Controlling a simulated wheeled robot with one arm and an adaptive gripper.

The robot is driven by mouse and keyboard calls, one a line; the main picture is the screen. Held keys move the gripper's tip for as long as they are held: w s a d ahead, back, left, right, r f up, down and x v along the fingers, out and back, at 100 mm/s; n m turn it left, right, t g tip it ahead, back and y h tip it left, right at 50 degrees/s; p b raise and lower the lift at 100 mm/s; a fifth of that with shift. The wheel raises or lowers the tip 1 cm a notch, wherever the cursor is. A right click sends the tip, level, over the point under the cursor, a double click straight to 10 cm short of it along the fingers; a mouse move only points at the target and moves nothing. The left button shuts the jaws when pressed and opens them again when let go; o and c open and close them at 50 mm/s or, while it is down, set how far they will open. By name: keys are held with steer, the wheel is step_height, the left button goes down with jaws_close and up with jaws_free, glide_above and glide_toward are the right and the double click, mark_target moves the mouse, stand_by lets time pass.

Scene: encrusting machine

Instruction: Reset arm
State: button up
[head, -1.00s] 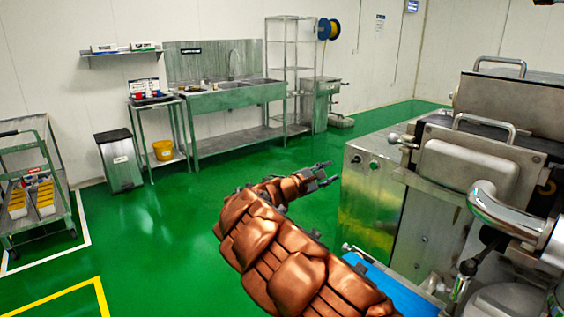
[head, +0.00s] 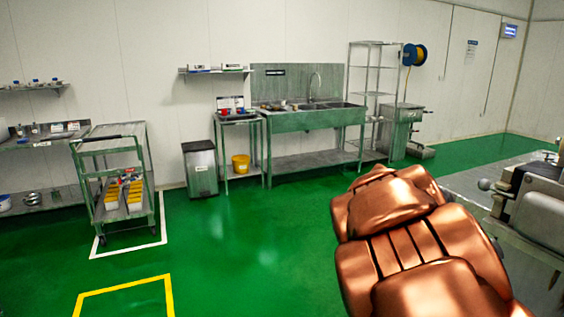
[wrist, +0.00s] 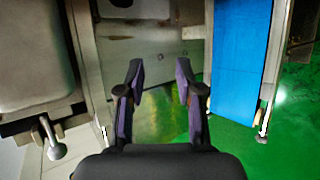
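My arm, with copper-coloured covers, fills the lower right of the head view; its end is hidden there behind the covers. In the wrist view my gripper (wrist: 159,80) has two dark purple fingers spread apart with nothing between them. It hangs over the green floor beside the steel machine (wrist: 125,50). The machine also shows at the right edge of the head view (head: 540,205). A blue conveyor belt (wrist: 240,65) lies to the right of the fingers in the wrist view, apart from them.
A wheeled cart (head: 150,205) with yellow boxes stands at left. A grey bin (head: 200,170), a small table with a yellow bucket (head: 241,164) and a steel sink (head: 320,119) line the back wall. The green floor (head: 250,250) in the middle is clear.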

steer(key=s+a+f+y, duration=0.3)
steer(key=s+a, duration=0.3)
steer(key=a, duration=0.2)
steer(key=s+a+f+y+p, duration=0.1)
steer(key=s+a+f+y, duration=0.1)
steer(key=s+a+y, duration=0.2)
steer(key=s+a+f+m+y+p, duration=0.1)
steer(key=s+a+f+y, duration=0.2)
steer(key=s+a, duration=0.7)
steer(key=a, duration=0.3)
steer(key=shift+s+f+y, duration=0.25)
steer(key=shift+f+y, duration=0.05)
steer(key=shift+f, duration=0.05)
